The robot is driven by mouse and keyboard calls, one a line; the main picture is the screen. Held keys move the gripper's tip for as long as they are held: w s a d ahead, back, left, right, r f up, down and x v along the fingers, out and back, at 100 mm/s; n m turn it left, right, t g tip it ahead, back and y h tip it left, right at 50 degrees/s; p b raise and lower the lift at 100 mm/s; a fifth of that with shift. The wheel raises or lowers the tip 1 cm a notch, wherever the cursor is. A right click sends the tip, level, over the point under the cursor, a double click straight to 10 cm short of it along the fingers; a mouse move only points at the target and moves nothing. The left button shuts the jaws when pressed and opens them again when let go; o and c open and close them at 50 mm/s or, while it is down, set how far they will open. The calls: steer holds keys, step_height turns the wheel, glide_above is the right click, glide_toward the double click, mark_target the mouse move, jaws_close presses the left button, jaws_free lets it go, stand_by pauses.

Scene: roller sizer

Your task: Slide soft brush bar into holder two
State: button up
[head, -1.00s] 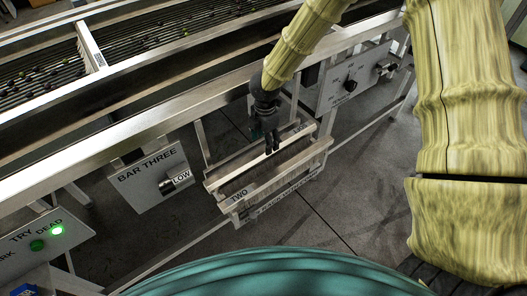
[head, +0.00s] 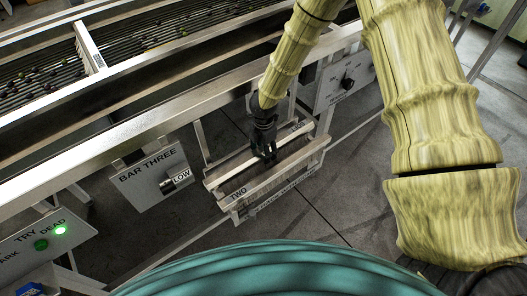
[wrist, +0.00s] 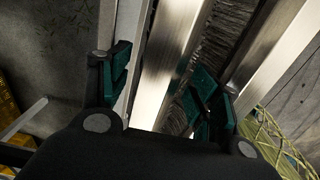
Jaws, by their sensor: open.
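A metal rack labelled TWO (head: 238,193) hangs below the long machine rail in the head view, with pale rails along its length. My gripper (head: 266,157) is over the middle of this rack, pointing down. In the wrist view my gripper (wrist: 165,78) has its teal-padded fingers apart. A bright metal bar (wrist: 168,65) runs between the fingers, with dark bristles (wrist: 225,35) along its right side. I see no firm contact between fingers and bar. Which rail is the brush bar and which the holder is hard to tell.
A BAR THREE panel (head: 152,180) with a knob set by LOW is left of the rack. A panel with a dial (head: 343,85) is right of it, near my arm. A box with a lit green lamp (head: 60,229) is lower left. Open floor lies in front.

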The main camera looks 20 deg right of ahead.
jaws_close()
stand_by(0.3)
steer(key=shift+r, duration=0.1)
steer(key=shift+r+b, duration=0.9)
steer(key=shift+r, duration=4.05)
